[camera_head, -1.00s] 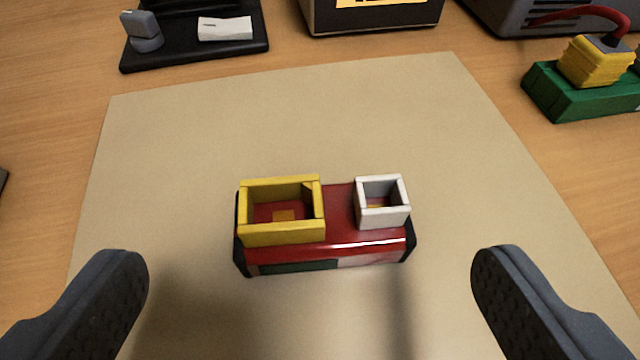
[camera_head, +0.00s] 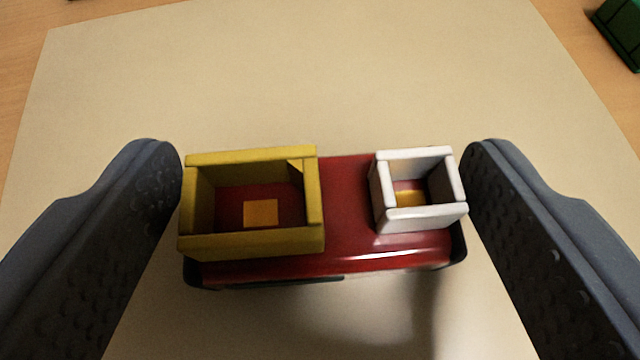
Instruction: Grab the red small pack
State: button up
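The red small pack (camera_head: 347,215) lies on a tan mat in the middle of the view. It has dark ends, an open yellow socket (camera_head: 252,247) on its left part and a smaller open white socket (camera_head: 421,218) on its right part. My gripper (camera_head: 323,165) has its two dark fingers on either side of the pack, one near the left end and one near the right end. The gaps are narrow, and I cannot tell whether either finger touches it. The fingers are wide apart.
The tan mat (camera_head: 330,70) is clear beyond the pack. Wooden table (camera_head: 20,50) shows at the mat's edges. Part of a green block (camera_head: 622,30) shows in the top right corner.

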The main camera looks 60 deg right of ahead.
jog(key=shift+c, duration=0.6)
jog(key=shift+r, duration=0.1)
